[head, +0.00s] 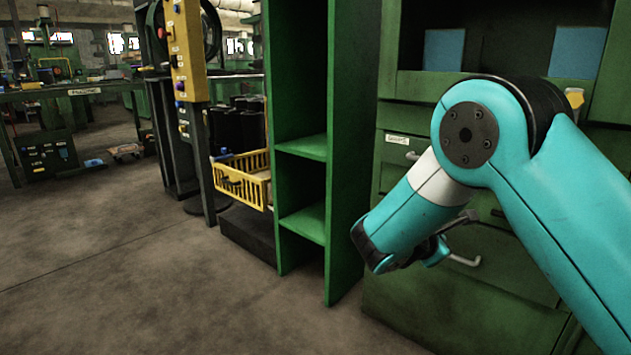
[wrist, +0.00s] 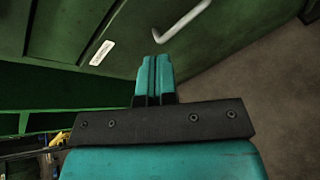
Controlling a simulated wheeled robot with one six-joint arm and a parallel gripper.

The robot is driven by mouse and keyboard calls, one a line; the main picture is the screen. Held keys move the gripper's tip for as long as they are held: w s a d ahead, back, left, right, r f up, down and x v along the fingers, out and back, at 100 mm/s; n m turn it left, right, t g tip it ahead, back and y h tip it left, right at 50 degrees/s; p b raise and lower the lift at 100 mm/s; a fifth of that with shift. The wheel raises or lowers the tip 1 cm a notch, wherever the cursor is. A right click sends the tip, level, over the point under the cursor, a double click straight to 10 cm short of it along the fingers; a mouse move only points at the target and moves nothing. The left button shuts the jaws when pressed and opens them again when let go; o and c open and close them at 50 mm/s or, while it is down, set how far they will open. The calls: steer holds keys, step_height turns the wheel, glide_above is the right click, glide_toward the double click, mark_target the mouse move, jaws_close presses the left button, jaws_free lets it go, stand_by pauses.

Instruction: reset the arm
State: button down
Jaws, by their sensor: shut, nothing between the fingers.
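My gripper (wrist: 154,78) shows in the wrist view with its two teal fingers pressed together and nothing between them. In the head view my teal arm is bent at the right, in front of a green drawer cabinet (head: 440,312). My arm's end hides much of the gripper there. In the wrist view a pale drawer handle (wrist: 185,22) lies just beyond the fingertips. I cannot tell whether the fingers touch it.
A green open shelf (head: 303,190) stands left of the cabinet. A yellow basket (head: 243,185) sits beside it, near a yellow control box (head: 186,50). A workbench (head: 85,92) stands far left. The concrete floor (head: 130,270) at front left is clear.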

steer(key=s+a+r+m+g+y+p, duration=0.4)
steer(key=s+r, duration=0.3)
steer(key=s, duration=0.5)
steer(key=s+a+r+m+g+y+p, duration=0.2)
steer(key=s+a+r+m+y, duration=0.35)
steer(key=s, duration=0.65)
steer(key=s+a+r+m+g+y+p, duration=0.3)
steer(key=s+r, duration=0.4)
steer(key=s, duration=0.6)
step_height(320, 180, up, 36)
steer(key=y+p, duration=0.1)
steer(key=p, duration=3.4)
steer(key=shift+w+a+m, duration=0.35)
